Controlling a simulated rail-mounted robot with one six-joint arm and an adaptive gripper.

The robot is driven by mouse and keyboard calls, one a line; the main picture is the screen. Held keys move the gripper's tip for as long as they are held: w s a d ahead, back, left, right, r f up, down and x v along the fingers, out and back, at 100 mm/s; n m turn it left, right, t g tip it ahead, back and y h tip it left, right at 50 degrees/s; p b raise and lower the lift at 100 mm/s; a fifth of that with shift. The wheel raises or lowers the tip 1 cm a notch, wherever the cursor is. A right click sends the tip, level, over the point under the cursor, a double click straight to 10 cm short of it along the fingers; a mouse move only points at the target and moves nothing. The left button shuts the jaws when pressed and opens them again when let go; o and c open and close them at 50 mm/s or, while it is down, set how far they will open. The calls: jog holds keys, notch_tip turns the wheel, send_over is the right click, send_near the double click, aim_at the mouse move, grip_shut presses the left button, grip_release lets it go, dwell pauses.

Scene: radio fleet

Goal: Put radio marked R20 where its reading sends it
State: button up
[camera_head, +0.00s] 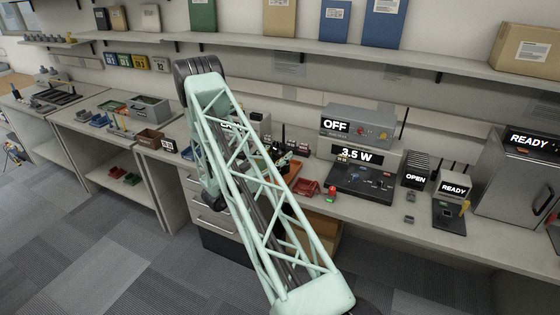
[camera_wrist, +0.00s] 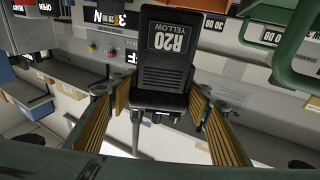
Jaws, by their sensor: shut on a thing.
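A thin antenna-like rod points down in that view. In the head view my arm hides most of the gripper area, and I cannot make out the radio. A display reading 3.5 W (camera_head: 357,154) stands over a dark test panel (camera_head: 358,184). The grey unit above it (camera_head: 350,125) reads OFF.
A dark slotted unit (camera_head: 415,170) reads OPEN. A small station (camera_head: 452,200) and a metal cabinet (camera_head: 515,165) read READY. A red tray (camera_head: 307,188) lies left of the panel. A brown bin (camera_head: 150,139) and a grey case (camera_head: 148,106) stand further left. A shelf (camera_head: 300,47) runs above.

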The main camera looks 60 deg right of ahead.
jog(key=shift+f, duration=1.65)
jog(key=shift+f, duration=0.15)
jog(key=o, duration=1.1)
jog(key=shift+b, duration=0.3)
jog(key=shift+c, duration=0.2)
jog(key=v, duration=1.2)
jog(key=shift+p, duration=0.3)
jog(key=shift+w, duration=0.1)
